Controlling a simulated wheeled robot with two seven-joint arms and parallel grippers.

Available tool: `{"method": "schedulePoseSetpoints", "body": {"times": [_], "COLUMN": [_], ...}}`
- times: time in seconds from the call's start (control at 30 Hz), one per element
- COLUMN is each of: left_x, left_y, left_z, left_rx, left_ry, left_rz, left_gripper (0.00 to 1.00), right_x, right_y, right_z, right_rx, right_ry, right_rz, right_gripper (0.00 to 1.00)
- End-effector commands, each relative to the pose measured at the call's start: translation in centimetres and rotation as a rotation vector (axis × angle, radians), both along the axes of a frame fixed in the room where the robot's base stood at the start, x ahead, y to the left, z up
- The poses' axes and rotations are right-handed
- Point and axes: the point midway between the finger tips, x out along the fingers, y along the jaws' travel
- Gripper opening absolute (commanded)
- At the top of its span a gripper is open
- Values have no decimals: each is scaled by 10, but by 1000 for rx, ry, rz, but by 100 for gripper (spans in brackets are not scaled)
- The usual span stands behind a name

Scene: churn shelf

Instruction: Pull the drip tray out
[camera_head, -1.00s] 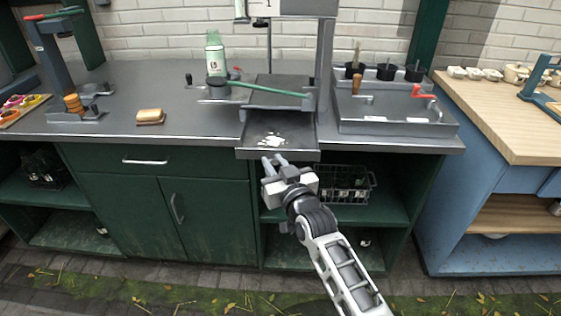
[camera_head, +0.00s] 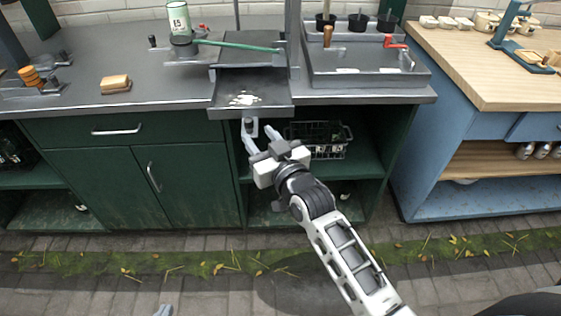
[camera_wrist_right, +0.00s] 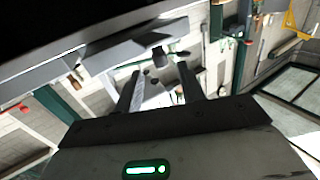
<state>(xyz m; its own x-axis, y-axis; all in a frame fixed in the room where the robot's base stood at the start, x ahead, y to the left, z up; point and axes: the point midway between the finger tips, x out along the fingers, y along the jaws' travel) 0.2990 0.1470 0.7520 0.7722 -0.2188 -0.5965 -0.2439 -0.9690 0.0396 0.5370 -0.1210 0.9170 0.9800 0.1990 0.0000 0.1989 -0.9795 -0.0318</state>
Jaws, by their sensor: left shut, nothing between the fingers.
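The drip tray (camera_head: 270,100) is a shallow grey metal tray with white residue in it, set at the counter's front edge below a raised grey plate. A small grey tab (camera_head: 250,126) hangs at its front. My right gripper (camera_head: 260,136) is just below the tray's front edge, fingers apart, with the tab near its fingertips. In the right wrist view the spread fingers (camera_wrist_right: 160,90) show, with a grey tab (camera_wrist_right: 160,56) near the gap between them. I cannot tell whether they touch it. Only the tip of my left gripper (camera_head: 163,311) shows at the bottom edge, away from the tray, shut and empty.
A wire basket (camera_head: 318,140) sits on the open shelf just behind and right of my right gripper. A green lever (camera_head: 237,44) crosses above the tray. A grey sink (camera_head: 365,70) is to the right. Green cabinet doors (camera_head: 150,185) are at left. The floor in front is clear.

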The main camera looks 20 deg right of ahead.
Motion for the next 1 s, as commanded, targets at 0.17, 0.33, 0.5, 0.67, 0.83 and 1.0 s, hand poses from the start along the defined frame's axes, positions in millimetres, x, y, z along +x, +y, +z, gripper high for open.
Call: {"method": "schedulePoseSetpoints", "body": {"times": [0.17,0.33,0.5,0.67,0.83,1.0], "left_x": [-3,-3,-3,-2,-1,1], "left_y": [0,0,0,0,0,-1], "left_z": [-3,-5,-5,-4,-3,-2], "left_rx": [1,2,1,1,0,0], "left_ry": [5,7,6,6,2,-3], "left_rz": [-1,-3,-4,-5,-5,-5], "left_gripper": [0,0,0,0,0,0], "right_x": [-45,-75,-91,-95,-94,-105], "right_y": [-9,-15,-18,-19,-19,-19], "right_z": [-2,-1,0,0,0,-21], "right_rx": [-2,0,0,0,0,-15], "right_ry": [4,1,0,0,0,66], "right_rz": [1,1,0,0,0,9], "right_gripper": [39,39,39,39,39,39]}}
